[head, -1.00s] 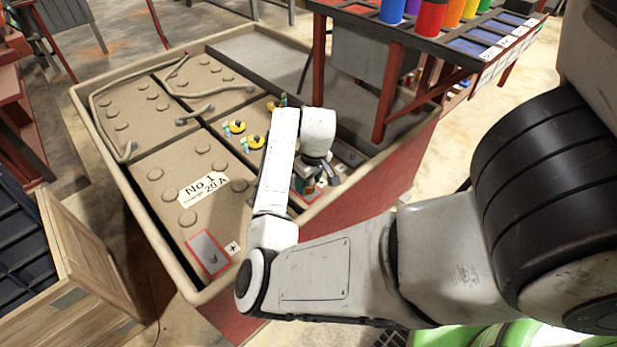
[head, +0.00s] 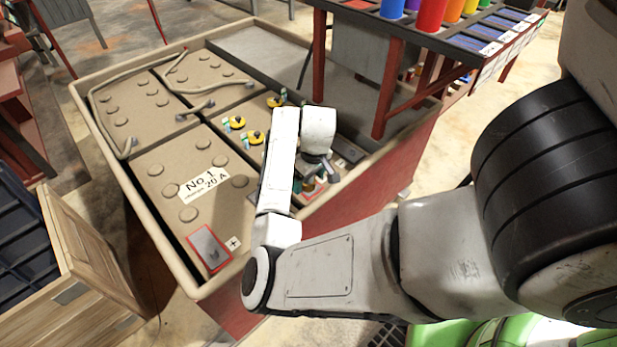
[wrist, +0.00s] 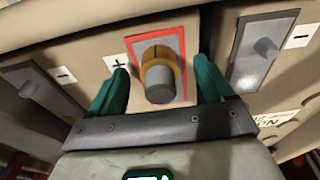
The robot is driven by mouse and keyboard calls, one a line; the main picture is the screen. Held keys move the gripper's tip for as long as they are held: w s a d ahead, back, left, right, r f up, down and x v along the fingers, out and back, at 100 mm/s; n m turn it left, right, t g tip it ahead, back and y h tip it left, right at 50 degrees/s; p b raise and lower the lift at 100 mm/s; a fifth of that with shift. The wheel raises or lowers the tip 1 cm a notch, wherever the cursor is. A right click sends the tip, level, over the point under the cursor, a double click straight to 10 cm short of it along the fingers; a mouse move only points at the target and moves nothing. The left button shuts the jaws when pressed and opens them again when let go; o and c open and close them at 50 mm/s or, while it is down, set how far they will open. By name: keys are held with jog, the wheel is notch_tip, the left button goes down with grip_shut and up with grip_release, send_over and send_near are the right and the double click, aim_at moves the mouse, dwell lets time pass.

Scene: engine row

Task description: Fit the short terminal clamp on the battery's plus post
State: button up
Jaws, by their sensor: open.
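In the wrist view a dark grey post (wrist: 160,92) stands on a red-bordered plate (wrist: 137,48) beside a plus sign. A brass-coloured ring (wrist: 158,53), which looks like the clamp, sits around the post. My gripper (wrist: 160,85) is open, with one teal finger on each side of the ring and post. Gaps show between the fingers and the ring. How far down the ring sits is hard to tell. In the head view my gripper (head: 311,183) is over the near right part of the battery box, partly hidden by my arm.
Minus-marked plates with posts flank the plus plate: one at left (wrist: 42,88), one at right (wrist: 262,52). In the head view, yellow-and-black pieces (head: 253,137) lie left of my arm. A table with coloured cups (head: 431,14) stands close behind the box. A wooden crate (head: 95,260) is at left.

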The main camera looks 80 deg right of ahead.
jog(key=shift+r, duration=0.1)
notch_tip(320, 180, up, 10)
jog(key=s+p, duration=0.1)
jog(key=p, duration=0.3)
jog(key=shift+s+a+r, duration=0.2)
jog(key=shift+a+r, duration=0.05)
jog(key=shift+a, duration=0.15)
dwell(0.4)
jog(key=s+a+f+n, duration=0.2)
jog(key=a, duration=0.7)
jog(key=s+a+f+n+p, duration=0.1)
jog(key=a+f+n, duration=0.15)
jog(key=a, duration=0.75)
jog(key=s+a+f+n, duration=0.2)
jog(key=a+f, duration=0.1)
jog(key=a, duration=0.6)
notch_tip(320, 180, up, 22)
jog(key=p, duration=2.1)
jog(key=shift+d+g+y+p, duration=0.15)
jog(key=shift+g+y+p, duration=0.15)
jog(key=shift+y, duration=0.1)
